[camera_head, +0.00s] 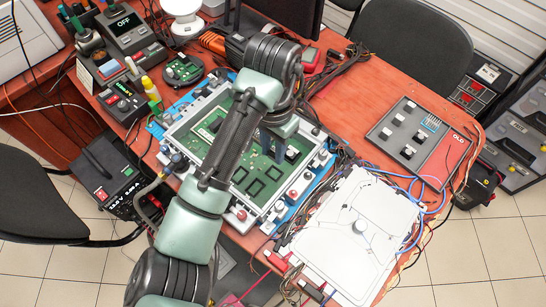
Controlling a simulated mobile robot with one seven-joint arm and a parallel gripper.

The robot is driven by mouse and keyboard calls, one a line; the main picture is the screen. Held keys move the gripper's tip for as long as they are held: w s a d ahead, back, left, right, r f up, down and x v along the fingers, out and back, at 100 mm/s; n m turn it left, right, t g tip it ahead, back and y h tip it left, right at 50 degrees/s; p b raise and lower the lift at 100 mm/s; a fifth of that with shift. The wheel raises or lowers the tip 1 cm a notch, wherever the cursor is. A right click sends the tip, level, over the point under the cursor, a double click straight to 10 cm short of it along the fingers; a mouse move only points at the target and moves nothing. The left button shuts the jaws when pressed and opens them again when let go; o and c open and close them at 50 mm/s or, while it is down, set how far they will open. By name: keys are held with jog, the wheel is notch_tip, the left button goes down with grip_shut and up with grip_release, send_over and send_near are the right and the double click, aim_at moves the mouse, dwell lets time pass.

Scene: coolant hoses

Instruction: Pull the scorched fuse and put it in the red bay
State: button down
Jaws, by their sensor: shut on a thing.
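My gripper (274,148) is over the right half of the green circuit board (240,174), pointing down. It is shut on a fuse at the board; the fingers and my arm hide most of it, so I cannot tell its scorch marks or whether it is still seated. Another small dark-and-white part (292,154) stands on the board just right of the fingers. The red bay (456,156), marked "OLD", is the right strip of a grey tray (378,133) at the table's right. It looks empty. Several light-topped fuses stand in the grey part.
A white panel (345,240) with loose wires lies at the front right, below the tray. Blue cables (436,190) cross near the tray's front edge. Black cables (345,70) lie behind the board. Instruments (130,32) crowd the left. Bare tabletop (385,75) shows behind the tray.

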jog(key=shift+r, duration=1.1)
jog(key=shift+d+p, duration=0.1)
jog(key=shift+p, duration=0.35)
